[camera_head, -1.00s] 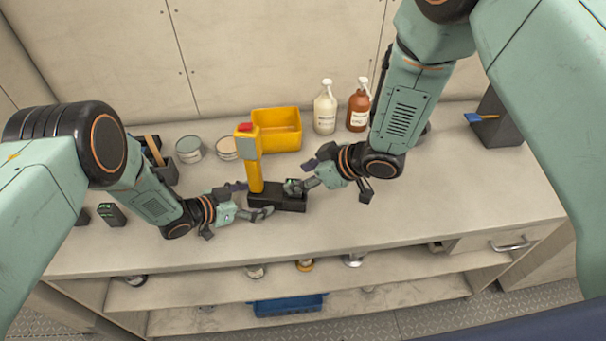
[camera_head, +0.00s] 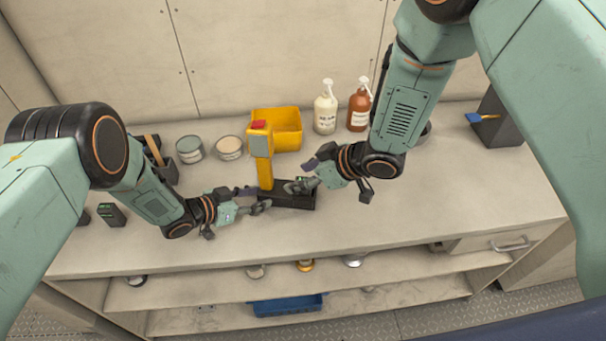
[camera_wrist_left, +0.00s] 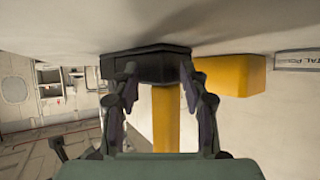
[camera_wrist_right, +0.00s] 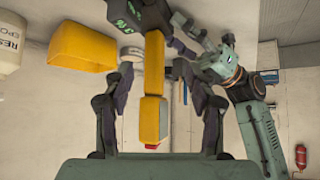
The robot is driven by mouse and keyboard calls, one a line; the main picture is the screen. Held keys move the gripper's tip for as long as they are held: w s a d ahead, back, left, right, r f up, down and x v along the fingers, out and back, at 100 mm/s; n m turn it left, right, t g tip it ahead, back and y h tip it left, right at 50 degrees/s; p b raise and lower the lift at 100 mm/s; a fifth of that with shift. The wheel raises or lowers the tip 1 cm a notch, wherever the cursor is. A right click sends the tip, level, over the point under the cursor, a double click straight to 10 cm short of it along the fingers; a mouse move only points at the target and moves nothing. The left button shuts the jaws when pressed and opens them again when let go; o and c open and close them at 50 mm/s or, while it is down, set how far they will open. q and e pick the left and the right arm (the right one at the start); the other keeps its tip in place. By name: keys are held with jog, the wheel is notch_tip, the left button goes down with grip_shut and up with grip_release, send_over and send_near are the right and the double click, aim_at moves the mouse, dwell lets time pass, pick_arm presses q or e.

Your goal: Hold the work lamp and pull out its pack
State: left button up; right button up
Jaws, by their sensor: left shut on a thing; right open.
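The work lamp (camera_head: 264,172) stands upright on the bench, with a yellow post, a grey head with a red top and a black base (camera_head: 290,199). My left gripper (camera_head: 257,201) is shut on the lamp low down by the base; the left wrist view shows its fingers beside the yellow post (camera_wrist_left: 166,120) and black base (camera_wrist_left: 150,64). My right gripper (camera_head: 304,177) is open at the base's right end. Green marks show there, on a black block (camera_wrist_right: 135,12) in the right wrist view that looks like the pack. Its seam with the base is hidden.
A black block with green marks (camera_head: 112,215) lies at the left. The front of the bench is clear.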

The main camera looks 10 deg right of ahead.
pick_arm(q)
grip_shut()
jog(key=o, duration=1)
grip_release()
jog(key=shift+c, duration=0.3)
